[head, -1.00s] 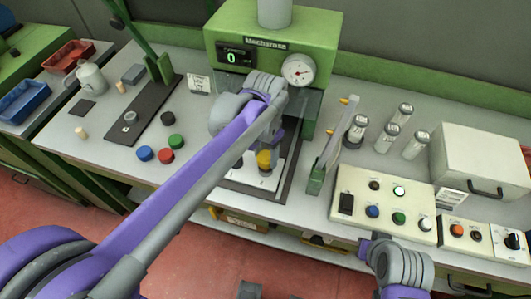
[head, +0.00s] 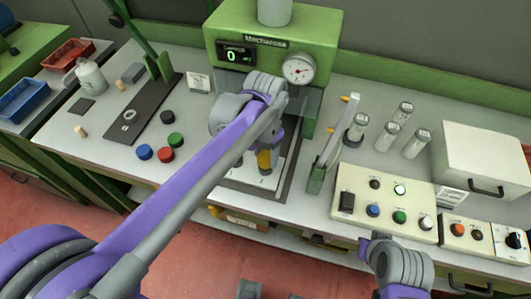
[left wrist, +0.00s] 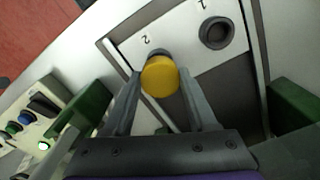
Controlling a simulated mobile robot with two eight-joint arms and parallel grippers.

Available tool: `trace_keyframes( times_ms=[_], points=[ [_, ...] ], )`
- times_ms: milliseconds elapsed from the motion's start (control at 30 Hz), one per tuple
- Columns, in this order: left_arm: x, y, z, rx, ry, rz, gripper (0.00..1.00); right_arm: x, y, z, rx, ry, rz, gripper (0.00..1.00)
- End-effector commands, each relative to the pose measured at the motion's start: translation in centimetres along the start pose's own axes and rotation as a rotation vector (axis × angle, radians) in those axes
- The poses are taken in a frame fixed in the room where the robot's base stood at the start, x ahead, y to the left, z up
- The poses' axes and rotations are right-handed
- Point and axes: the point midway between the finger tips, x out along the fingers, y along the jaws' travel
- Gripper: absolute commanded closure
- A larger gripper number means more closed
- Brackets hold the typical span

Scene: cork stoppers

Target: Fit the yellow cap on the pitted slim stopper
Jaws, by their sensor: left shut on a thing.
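The yellow cap (left wrist: 160,77) sits between the fingertips of my left gripper (left wrist: 162,82), which is shut on it. In the head view the cap (head: 264,160) is partly covered by the left gripper (head: 254,160). It is over the spot marked 2 on the white plate (left wrist: 127,50) under the green press. A grey round part (left wrist: 157,53) shows just behind the cap; whether a stopper is under the cap is hidden. A dark ring with a grey centre (left wrist: 215,33) is at mark 1. Part of my right arm shows at the lower right; its jaws are unclear.
The green press (head: 270,45) stands behind my left gripper. Black, green, red and blue caps (head: 165,152) lie to its left, with a tan stopper (head: 80,131) farther left. A slanted clear panel (head: 326,150) and a button box (head: 385,208) stand to the right.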

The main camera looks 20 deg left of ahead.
Motion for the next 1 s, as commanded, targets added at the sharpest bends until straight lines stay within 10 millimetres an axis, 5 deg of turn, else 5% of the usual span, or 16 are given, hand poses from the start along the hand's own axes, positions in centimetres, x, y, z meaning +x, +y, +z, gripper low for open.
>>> trace_keyframes(
  times_ms=[333,367,533,867,1000],
  points=[
    [0.6,0.0,0.0,0.0,0.0,0.0,0.94,0.3,0.0,0.3,0.0,-0.002,0.0,1.0],
    [0.6,0.0,0.0,0.0,0.0,0.0,0.39,0.3,0.0,0.2,0.0,-0.002,0.0,1.0],
    [0.5,0.0,0.0,0.0,0.0,0.0,0.08,0.3,0.0,0.2,0.0,-0.002,0.0,1.0],
    [0.3,0.0,0.0,0.0,0.0,0.0,0.07,0.2,0.0,0.2,0.0,-0.001,0.0,1.0],
    [-1.2,0.0,0.0,0.0,0.0,0.0,0.07,0.1,0.0,0.1,0.0,-0.001,0.0,1.0]
  ],
)
